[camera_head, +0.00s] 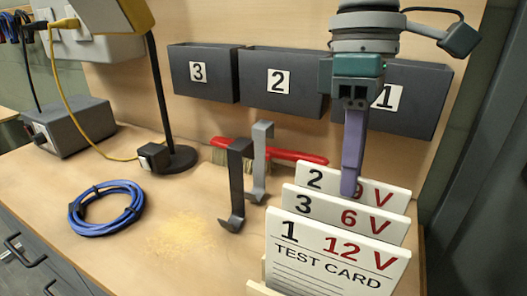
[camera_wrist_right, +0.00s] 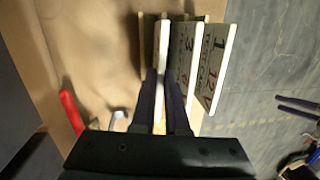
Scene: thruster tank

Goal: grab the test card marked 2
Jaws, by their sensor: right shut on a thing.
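The test card marked 2 (camera_head: 318,180), with a red "9 V", is the rearmost of three white cards standing in a row. My right gripper (camera_head: 351,190) comes down from above onto its top edge and covers part of the red print. In the right wrist view the fingers (camera_wrist_right: 163,82) are shut on the thin white edge of card 2 (camera_wrist_right: 162,42). The card marked 3 (camera_head: 345,216), "6 V", stands in front of it, and the card marked 1 (camera_head: 335,252), "12 V", is frontmost. My left gripper is not in view.
Dark wall bins marked 3 (camera_head: 215,75), 2 (camera_head: 310,85) and 1 (camera_head: 425,100) hang behind the cards. Two hooks (camera_head: 236,190) and a red brush (camera_head: 295,155) are left of the cards. A blue cable coil (camera_head: 105,208) lies farther left.

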